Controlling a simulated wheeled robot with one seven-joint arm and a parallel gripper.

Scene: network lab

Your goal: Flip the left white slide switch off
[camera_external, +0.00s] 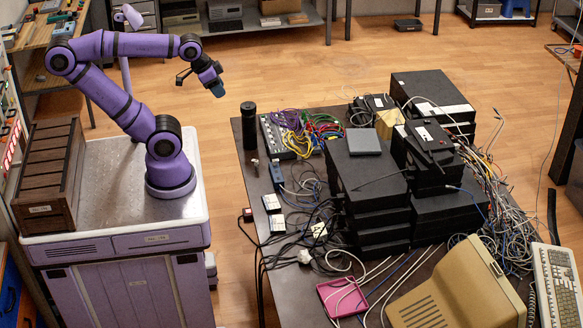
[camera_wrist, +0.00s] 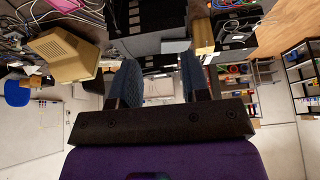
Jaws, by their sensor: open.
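My gripper (camera_external: 216,88) hangs in the air to the left of the dark table, apart from everything. In the wrist view my gripper (camera_wrist: 160,78) shows two blue-grey fingers spread apart with nothing between them. Two small white-topped boxes, an upper one (camera_external: 271,202) and a lower one (camera_external: 277,223), lie near the table's left edge. I cannot make out a slide switch on them, nor tell which thing is the left white slide switch. In the wrist view no switch can be made out.
The dark table (camera_external: 240,160) holds stacked black devices (camera_external: 367,175), tangled cables (camera_external: 310,130), a black cylinder (camera_external: 249,126) and a beige monitor (camera_external: 455,290). A brown slatted crate (camera_external: 48,175) stands beside my arm. The wooden floor (camera_external: 300,65) behind the table is clear.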

